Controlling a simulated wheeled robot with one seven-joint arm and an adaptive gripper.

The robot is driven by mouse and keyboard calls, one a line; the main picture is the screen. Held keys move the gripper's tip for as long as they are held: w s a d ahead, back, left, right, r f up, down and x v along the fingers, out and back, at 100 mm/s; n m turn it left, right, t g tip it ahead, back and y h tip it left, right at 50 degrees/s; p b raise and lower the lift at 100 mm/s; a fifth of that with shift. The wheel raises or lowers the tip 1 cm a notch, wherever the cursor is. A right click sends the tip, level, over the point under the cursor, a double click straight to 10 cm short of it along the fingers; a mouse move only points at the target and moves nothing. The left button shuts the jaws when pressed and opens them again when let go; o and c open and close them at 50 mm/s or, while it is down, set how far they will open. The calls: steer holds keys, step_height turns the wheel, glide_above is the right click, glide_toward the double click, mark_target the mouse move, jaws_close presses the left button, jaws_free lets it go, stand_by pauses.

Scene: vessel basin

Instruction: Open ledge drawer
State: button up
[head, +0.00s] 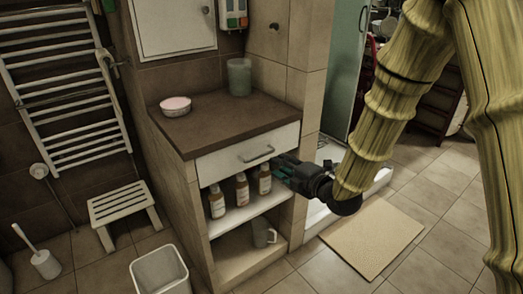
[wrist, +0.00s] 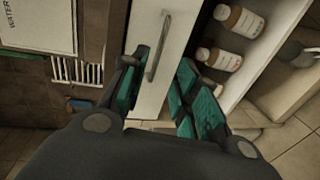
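The ledge drawer (head: 247,151) has a white front and sits just under the brown ledge top in the head view. It looks shut. Its metal bar handle (head: 257,154) is on the front; it also shows in the wrist view (wrist: 158,48). My gripper (head: 285,170) is just right of the handle in the head view, in front of the unit. In the wrist view my gripper (wrist: 158,72) has its teal-padded fingers spread apart, with the near end of the handle between them. I cannot tell whether either finger touches the handle.
Several bottles (head: 241,189) stand on the open shelf below the drawer, with a grey mug (head: 264,234) lower down. A pink-topped round tin (head: 175,106) and a green cup (head: 239,77) stand on the ledge top (head: 205,130). A beige mat (head: 372,237) lies on the floor.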

mark_target(263, 156)
steer(key=x, duration=1)
steer(key=shift+w+a+b, duration=0.2)
steer(key=shift+w+b, duration=0.15)
jaws_close()
